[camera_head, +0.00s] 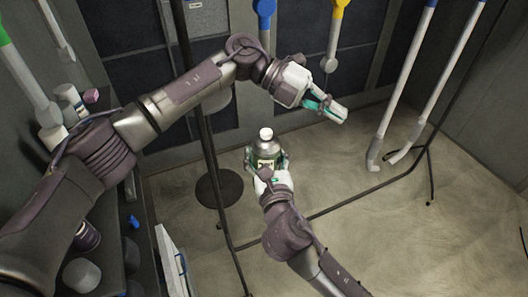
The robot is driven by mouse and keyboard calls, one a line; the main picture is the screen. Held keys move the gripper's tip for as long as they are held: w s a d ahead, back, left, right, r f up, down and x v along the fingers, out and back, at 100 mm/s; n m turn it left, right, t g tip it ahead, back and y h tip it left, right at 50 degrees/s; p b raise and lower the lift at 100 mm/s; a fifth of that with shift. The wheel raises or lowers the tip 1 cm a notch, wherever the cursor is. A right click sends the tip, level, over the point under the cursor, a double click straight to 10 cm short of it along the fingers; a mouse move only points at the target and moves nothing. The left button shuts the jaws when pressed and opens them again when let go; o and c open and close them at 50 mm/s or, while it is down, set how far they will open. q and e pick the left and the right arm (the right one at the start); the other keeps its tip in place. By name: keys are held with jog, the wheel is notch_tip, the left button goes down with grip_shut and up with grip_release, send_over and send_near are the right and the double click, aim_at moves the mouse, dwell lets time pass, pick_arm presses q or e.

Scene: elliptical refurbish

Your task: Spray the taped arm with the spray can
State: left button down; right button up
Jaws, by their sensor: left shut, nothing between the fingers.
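The spray can (266,148), a dark bottle with a white cap and a green label, stands upright in my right gripper (267,163). The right gripper's fingers are around it on both sides. My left gripper (326,108) is shut and empty, above and to the right of the can. Several white limbs with coloured ends hang around: one with a yellow end (335,48), long ones with blue at the top (403,85), and one with a green end (27,80). I cannot tell which is the taped arm.
A black rack frame (330,211) stands on the floor, its upright post left of the can and its base bar running below the grippers. A dark shelf (118,240) with jars is at the left. The floor (400,235) at the right is mostly clear.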

pick_arm(q)
jog(key=s+a+r+m+t+y, duration=0.1)
jog(key=s+a+r+m+y, duration=0.1)
jog(key=s+a+m+y, duration=0.3)
jog(key=n+t+y, duration=0.1)
jog(key=t+y, duration=0.3)
jog(key=y, duration=0.4)
send_near(266, 131)
jog(key=shift+f, duration=2.7)
jog(key=shift+f, duration=0.15)
jog(key=shift+f, duration=1.3)
jog(key=shift+s, duration=0.1)
jog(key=shift+r, duration=2.55)
jog(key=shift+r, duration=0.1)
